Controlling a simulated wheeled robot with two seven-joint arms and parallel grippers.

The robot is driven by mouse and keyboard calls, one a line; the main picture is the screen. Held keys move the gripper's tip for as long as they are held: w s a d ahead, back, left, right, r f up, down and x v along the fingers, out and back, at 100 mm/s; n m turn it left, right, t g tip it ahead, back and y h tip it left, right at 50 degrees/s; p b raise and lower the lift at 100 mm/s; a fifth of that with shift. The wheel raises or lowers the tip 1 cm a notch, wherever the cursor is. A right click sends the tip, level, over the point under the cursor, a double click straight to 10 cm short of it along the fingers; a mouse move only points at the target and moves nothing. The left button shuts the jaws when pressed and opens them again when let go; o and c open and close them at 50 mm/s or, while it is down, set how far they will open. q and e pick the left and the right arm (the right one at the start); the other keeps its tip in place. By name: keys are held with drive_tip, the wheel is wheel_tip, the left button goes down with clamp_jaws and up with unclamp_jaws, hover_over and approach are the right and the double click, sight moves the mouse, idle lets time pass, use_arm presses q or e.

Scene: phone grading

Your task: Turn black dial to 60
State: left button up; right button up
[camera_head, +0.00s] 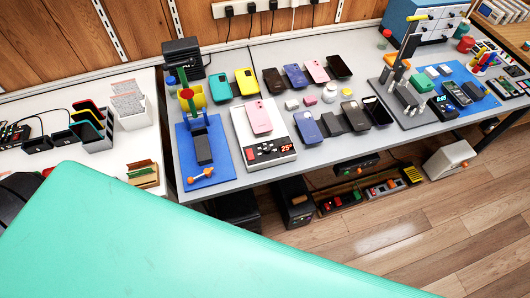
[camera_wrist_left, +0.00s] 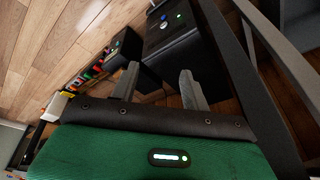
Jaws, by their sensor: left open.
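A white heating plate (camera_head: 290,158) stands on the grey table with a pink phone (camera_head: 259,118) lying on it. Its front panel has a red display reading 25° and small red buttons; a black dial is too small to make out for certain there. My left gripper (camera_wrist_left: 160,85) shows only in the left wrist view, its two grey fingers apart with nothing between them. It points toward dark boxes near the wooden floor, and the heating plate is not in that view. My right gripper is in neither view.
A blue stand (camera_head: 222,164) is left of the plate and several phones lie to its right. My teal arm hides the lower left.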

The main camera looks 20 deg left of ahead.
use_arm(q)
drive_tip(key=w+r+t+b, duration=0.1)
drive_tip(key=w+r+b, duration=0.15)
drive_tip(key=r, duration=1.05)
drive_tip(key=t+h, duration=0.2)
drive_tip(key=t, duration=0.7)
approach(267, 148)
drive_tip(key=p+x, duration=0.1)
drive_tip(key=x, duration=0.7)
drive_tip(key=shift+w+d+f+p, duration=0.1)
drive_tip(key=shift+w+f+p, duration=0.05)
drive_tip(key=shift+w+p, duration=0.15)
drive_tip(key=shift+s, duration=0.1)
drive_tip(key=c, duration=1)
